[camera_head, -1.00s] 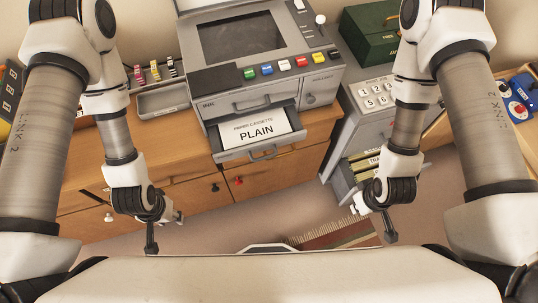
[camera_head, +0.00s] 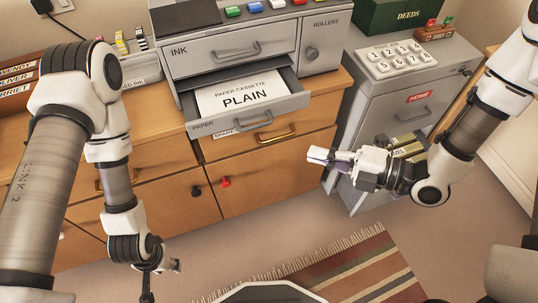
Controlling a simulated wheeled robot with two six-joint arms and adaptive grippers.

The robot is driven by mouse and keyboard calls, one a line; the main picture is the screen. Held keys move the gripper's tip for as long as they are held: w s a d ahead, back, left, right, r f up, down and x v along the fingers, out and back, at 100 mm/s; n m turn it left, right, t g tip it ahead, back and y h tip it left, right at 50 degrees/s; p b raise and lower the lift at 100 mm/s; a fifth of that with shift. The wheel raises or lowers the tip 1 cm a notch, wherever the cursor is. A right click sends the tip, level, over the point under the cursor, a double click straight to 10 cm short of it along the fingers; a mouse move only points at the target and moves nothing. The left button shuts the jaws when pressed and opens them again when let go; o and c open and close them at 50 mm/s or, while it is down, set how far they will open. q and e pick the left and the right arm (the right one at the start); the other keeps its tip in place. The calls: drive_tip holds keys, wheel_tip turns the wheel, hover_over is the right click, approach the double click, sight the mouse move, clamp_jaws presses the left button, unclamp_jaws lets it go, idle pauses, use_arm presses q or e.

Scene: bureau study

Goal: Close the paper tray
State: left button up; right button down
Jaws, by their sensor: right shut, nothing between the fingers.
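The grey paper tray (camera_head: 289,107) is pulled out of the grey copier-like machine (camera_head: 197,66), below its INK drawer (camera_head: 285,46). A white card reading "PAPER CASSETTE PLAIN" (camera_head: 242,94) lies in it. The tray's grey front faces me, with a small brass handle (camera_head: 277,135) just below it. My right gripper (camera_head: 321,157) is shut and empty, in front of and below the tray's right side, pointing left and apart from it. My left gripper (camera_head: 160,272) hangs low at the left, away from the tray; its fingers are too small and turned to judge.
The machine stands on a wooden cabinet (camera_head: 264,170) with a dark knob and a red knob (camera_head: 226,182). A striped rug (camera_head: 350,270) lies on the floor.

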drive_tip(key=w+d+p+x, duration=0.1)
drive_tip(key=w+x, duration=0.1)
drive_tip(key=x, duration=1)
drive_tip(key=shift+w+a, duration=0.3)
drive_tip(key=shift+w, duration=0.1)
